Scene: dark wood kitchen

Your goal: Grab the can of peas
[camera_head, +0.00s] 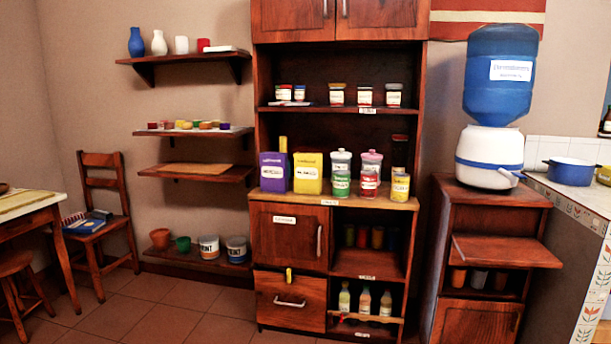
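Several small cans stand at the front of the cabinet's counter shelf (400,203). A green can (341,184) with a pale label is probably the peas, but its label is too small to read. A red can (369,185) stands to its right, and a yellow can (400,187) stands farther right. Behind the green can is a white-lidded jar (342,158), and behind the red can is a pink-lidded jar (372,159). Neither of my grippers is in view.
A purple box (273,172) and a yellow box (307,174) stand left of the cans. A water dispenser (490,153) stands on a cabinet at right. A chair (101,215) and table (30,207) are at left. The tiled floor (165,310) before the wall shelves is clear.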

